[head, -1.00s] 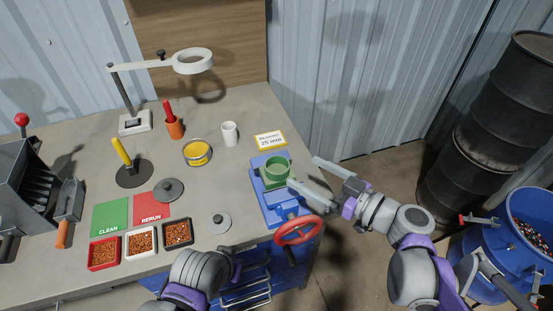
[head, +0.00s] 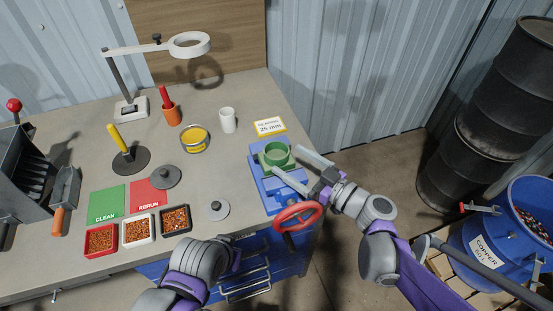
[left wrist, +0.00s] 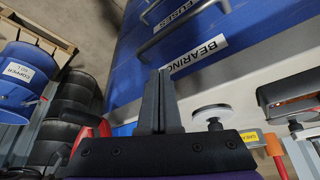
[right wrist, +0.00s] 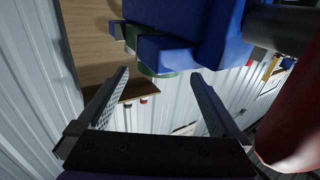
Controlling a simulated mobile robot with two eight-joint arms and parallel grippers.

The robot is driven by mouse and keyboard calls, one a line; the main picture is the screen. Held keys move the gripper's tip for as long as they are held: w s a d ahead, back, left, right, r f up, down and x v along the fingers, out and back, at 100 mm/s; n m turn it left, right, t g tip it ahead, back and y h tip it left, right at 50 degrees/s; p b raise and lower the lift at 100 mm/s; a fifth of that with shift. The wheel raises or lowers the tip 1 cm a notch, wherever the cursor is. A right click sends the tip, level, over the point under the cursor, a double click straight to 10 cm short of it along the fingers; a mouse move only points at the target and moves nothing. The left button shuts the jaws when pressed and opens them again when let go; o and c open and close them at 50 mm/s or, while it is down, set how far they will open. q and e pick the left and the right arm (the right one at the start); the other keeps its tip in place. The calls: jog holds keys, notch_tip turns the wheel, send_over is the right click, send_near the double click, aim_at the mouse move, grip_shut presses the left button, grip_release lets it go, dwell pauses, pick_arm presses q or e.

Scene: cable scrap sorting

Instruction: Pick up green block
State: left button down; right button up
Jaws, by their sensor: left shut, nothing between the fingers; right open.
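In the right wrist view, a green part (right wrist: 150,72) shows below the blue vise (right wrist: 172,50) between the open fingers (right wrist: 160,74); contact cannot be told. My left gripper (left wrist: 160,74) is shut and empty in front of the blue drawers; its fingertips are hard to see in the head view.
A red handwheel (head: 298,216) sticks out at the vise's front, close below my right gripper. A white sign (head: 270,127) stands behind the vise. A blue drum (head: 490,255) stands at the right.

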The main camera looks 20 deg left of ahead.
aim_at(288, 159)
jog(key=x, duration=0.3)
jog(key=shift+w+a, duration=0.15)
jog(key=shift+a, duration=0.05)
jog(key=shift+c, duration=0.3)
grip_shut()
